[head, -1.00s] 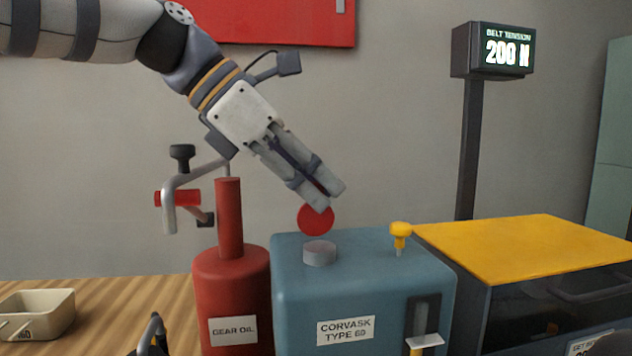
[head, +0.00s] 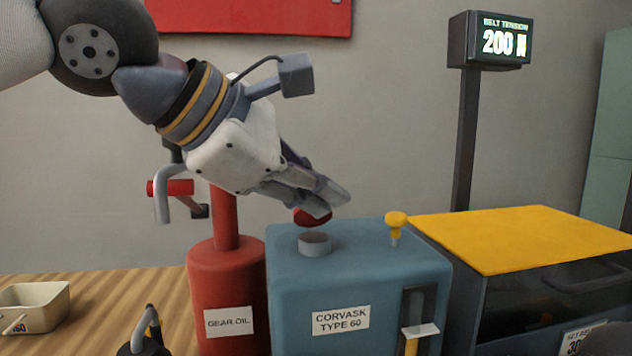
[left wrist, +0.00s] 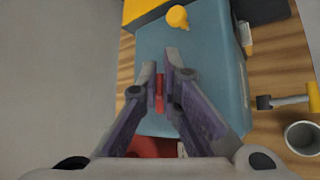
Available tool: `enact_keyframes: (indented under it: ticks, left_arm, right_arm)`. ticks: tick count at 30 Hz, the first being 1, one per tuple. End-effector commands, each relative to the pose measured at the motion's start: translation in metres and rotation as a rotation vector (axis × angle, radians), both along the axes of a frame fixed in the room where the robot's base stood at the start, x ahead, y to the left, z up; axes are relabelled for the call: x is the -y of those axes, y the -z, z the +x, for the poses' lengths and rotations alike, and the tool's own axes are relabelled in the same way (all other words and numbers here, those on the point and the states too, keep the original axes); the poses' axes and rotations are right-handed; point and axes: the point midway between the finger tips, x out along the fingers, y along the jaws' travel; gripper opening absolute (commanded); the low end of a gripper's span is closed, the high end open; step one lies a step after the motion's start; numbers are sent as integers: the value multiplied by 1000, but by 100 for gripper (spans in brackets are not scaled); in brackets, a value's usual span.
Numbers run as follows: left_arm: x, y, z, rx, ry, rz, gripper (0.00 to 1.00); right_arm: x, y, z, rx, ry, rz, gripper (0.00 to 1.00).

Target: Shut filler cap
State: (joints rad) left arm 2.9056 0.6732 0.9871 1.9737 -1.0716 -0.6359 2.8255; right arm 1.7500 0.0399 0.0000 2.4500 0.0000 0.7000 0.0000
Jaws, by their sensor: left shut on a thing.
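The red filler cap (head: 313,217) stands tilted at the back of the grey filler neck (head: 315,243), on top of the blue Corvask Type 60 housing (head: 360,265). My left gripper (head: 335,200) is over the neck, shut on the cap, its fingers covering the cap's upper part. In the left wrist view the red cap (left wrist: 159,90) shows as a thin strip between the fingertips of the left gripper (left wrist: 160,75). The neck's top looks uncovered in the head view.
A yellow-topped plug (head: 396,222) stands on the housing to the right of the neck. A red gear oil pump (head: 225,285) stands close on the left. A yellow-lidded box (head: 530,235) adjoins on the right. A beige tray (head: 35,307) is on the wooden bench.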

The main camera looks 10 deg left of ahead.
Motion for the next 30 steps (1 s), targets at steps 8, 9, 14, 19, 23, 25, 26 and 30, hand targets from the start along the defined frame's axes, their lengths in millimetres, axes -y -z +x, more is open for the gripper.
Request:
enact_keyframes:
  ticks: [8,9,14,19,23,25,26,30]
  left_arm:
    - [0,2,-2,55,-2,19,0]
    - [0,2,-2,57,-1,20,0]
    - [0,2,-2,60,-2,22,0]
    - [0,2,-2,59,-3,22,0]
    - [0,2,-2,58,-3,22,25]
    - [0,2,-2,58,-3,22,25]
    - [0,2,-2,58,-3,22,25]
    - [0,2,-2,57,-2,22,25]
  right_arm:
    - [0,0,0,-1,0,0,0]
    - [0,0,0,-1,0,0,0]
    - [0,0,0,-1,0,0,0]
    - [0,0,0,-1,0,0,0]
    - [0,0,0,-1,0,0,0]
    - [0,0,0,-1,0,0,0]
    - [0,0,0,-2,0,0,0]
    - [0,0,0,-2,0,0,0]
